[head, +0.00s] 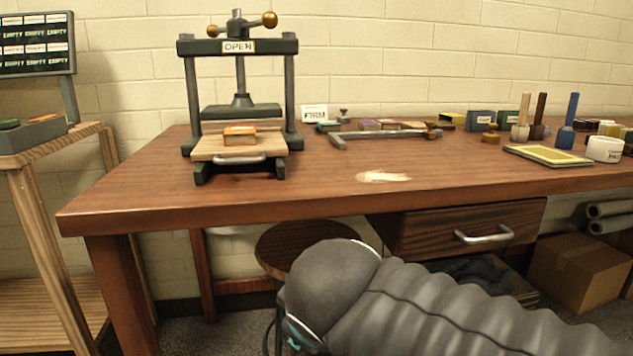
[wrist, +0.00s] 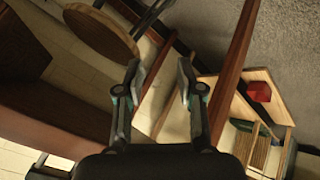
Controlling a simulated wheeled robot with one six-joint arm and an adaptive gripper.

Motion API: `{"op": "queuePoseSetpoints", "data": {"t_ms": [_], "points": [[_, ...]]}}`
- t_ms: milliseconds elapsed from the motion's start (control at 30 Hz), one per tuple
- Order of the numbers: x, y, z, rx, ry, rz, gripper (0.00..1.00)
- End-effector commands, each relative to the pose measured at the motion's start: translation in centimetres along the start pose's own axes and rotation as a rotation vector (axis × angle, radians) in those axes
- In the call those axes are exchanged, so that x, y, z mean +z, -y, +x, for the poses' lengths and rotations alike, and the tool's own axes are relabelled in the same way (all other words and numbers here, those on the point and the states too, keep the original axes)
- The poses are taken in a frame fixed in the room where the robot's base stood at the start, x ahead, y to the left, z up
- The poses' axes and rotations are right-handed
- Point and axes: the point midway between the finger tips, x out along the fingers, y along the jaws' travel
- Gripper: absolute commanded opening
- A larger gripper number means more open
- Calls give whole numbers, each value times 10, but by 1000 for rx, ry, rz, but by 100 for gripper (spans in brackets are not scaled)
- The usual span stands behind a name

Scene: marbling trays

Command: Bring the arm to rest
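My arm, in a grey ribbed sleeve, crosses the lower middle of the head view, in front of the table and below its top. My gripper (wrist: 159,82) shows in the wrist view with its two fingers apart and nothing between them. In the head view the gripper itself is hidden behind or below the sleeve's rounded end. The wrist view is tilted and looks past the fingers at the floor, table legs and a round stool seat (wrist: 103,32).
The wooden table (head: 330,194) carries a press (head: 240,112) with an "OPEN" sign, and an orange-topped block (head: 240,136) on its board. Beneath are a drawer (head: 470,229), the stool (head: 300,243) and a cardboard box (head: 578,270). A wooden stand (head: 62,140) is at left.

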Motion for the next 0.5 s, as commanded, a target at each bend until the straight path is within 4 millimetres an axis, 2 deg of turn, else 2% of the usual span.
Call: {"op": "queuePoseSetpoints", "data": {"t_ms": [33,200,367,500], "points": [[20,-2,1,-26,39,91,37],[78,3,4,-101,136,390,37],[119,2,1,-122,190,629,37],[147,-7,-7,-93,215,789,37]]}}
